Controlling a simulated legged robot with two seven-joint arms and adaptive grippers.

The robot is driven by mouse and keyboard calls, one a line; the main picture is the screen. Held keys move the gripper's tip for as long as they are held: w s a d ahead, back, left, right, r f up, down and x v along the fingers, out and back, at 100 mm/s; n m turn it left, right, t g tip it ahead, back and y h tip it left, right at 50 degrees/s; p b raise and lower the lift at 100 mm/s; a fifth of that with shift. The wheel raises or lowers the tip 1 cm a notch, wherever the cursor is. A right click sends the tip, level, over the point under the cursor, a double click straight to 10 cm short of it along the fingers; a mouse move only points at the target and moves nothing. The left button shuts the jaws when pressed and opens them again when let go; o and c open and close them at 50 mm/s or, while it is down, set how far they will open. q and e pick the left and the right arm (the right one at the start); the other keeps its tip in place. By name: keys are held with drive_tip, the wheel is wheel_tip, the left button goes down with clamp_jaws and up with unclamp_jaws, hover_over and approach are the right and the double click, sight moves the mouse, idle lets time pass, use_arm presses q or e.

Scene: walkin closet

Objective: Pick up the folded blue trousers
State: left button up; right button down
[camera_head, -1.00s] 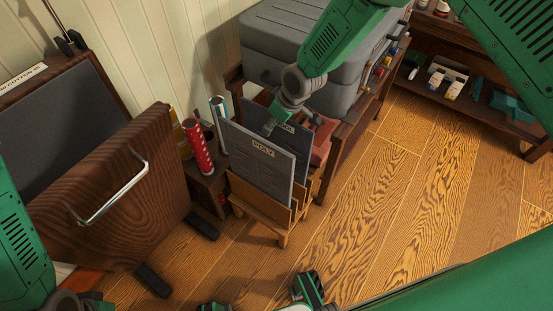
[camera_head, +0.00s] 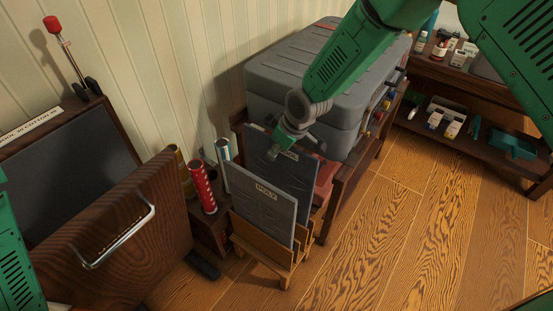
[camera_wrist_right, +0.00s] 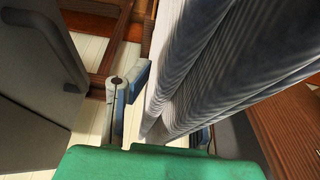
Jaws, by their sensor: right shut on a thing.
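The folded blue trousers (camera_head: 287,172), a dark blue-grey flat bundle with a label at its top edge, stand upright behind the front folded bundle. They rise higher than it. My right gripper (camera_head: 281,143) is shut on their top edge from above. In the right wrist view the ribbed blue cloth (camera_wrist_right: 205,75) passes between the fingers of my right gripper (camera_wrist_right: 165,122). The lower part of the trousers is hidden behind the front bundle. Of my left arm only green links show at the left edge; its gripper is out of view.
The front grey bundle (camera_head: 262,207), marked POLY, stands in a slotted wooden rack (camera_head: 270,258). A grey case (camera_head: 310,85) sits close behind on a wooden stand. A red tube (camera_head: 203,187) and a wooden door with a metal handle (camera_head: 120,238) are left. Floor at right is clear.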

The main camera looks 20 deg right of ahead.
wheel_tip(320, 180, up, 62)
drive_tip(key=p, duration=3.7)
drive_tip(key=shift+f, duration=0.15)
